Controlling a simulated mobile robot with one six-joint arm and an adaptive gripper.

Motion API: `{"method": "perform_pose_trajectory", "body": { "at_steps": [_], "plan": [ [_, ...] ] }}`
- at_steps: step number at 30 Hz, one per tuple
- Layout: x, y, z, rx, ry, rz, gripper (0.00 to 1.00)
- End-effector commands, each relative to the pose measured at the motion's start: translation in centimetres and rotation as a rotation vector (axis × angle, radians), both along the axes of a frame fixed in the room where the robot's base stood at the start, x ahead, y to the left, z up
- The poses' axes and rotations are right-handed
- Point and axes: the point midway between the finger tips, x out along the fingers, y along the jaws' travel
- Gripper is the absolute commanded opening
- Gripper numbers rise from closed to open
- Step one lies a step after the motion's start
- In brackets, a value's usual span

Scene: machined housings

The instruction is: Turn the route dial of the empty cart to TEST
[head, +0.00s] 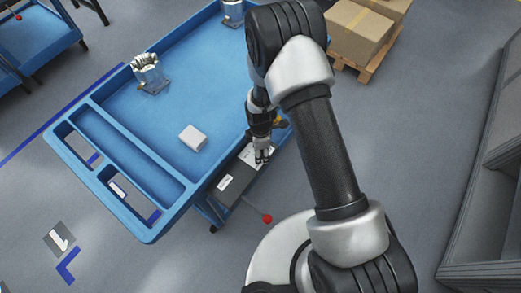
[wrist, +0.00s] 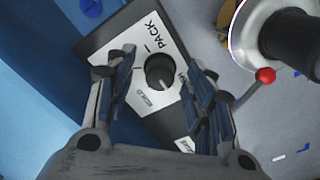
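The route dial, a round black knob (wrist: 160,72), sits on a white plate (wrist: 136,42) on a dark box in the wrist view. "PACK" is readable on the plate; other labels are too small or partly covered. My gripper (wrist: 154,88) is open, one finger on each side of the knob, with no clear contact visible. In the head view my gripper (head: 263,157) is over the dial box (head: 236,180) at the near side of a blue cart (head: 135,205). This cart carries metal housings (head: 147,72) and a white block (head: 193,137).
A lever with a red ball (head: 267,219) sticks out beside the cart; the ball also shows in the wrist view (wrist: 265,75). Another blue cart (head: 40,43) stands at upper left. Cartons (head: 358,33) sit on a pallet at upper right. A grey shelf (head: 490,195) stands at right.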

Motion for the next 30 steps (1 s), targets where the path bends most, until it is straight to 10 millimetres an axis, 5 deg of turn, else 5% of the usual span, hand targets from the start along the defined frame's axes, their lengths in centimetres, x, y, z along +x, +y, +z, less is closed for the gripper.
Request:
{"method": "perform_pose_trajectory", "body": {
  "at_steps": [20, 30],
  "plan": [
    [-0.01, 0.0, 0.02, 0.0, 0.0, 0.0, 0.04],
    [0.0, 0.0, -0.02, 0.0, 0.0, -0.055, 0.04]
  ]
}}
